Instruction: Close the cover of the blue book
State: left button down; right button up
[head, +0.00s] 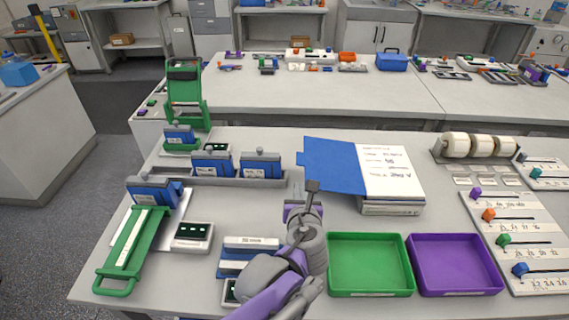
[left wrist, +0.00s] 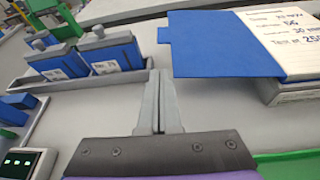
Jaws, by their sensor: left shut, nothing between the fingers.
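The blue book lies open on the table, with its blue cover (head: 333,165) spread out to the left and its written white pages (head: 388,168) showing on the right. The cover has a small tab at its left edge. In the left wrist view the cover (left wrist: 215,45) is just right of and beyond my fingers, and the pages (left wrist: 290,38) are farther right. My left gripper (head: 312,187) is shut and empty. Its tips are near the cover's front edge in the head view; I cannot tell whether they touch it. My right gripper is not in view.
A grey rack (head: 225,181) with blue battery units stands left of the cover. A green tray (head: 369,265) and a purple tray (head: 456,265) are at the front. Rolls (head: 478,145) stand at the right. Bare table lies between rack and book.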

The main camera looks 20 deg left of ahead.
pick_arm(q)
jog(key=shift+m, duration=0.5)
jog(key=x, duration=1.1)
jog(key=shift+r+b, duration=0.3)
jog(key=shift+r, duration=0.05)
jog(key=shift+r, duration=0.1)
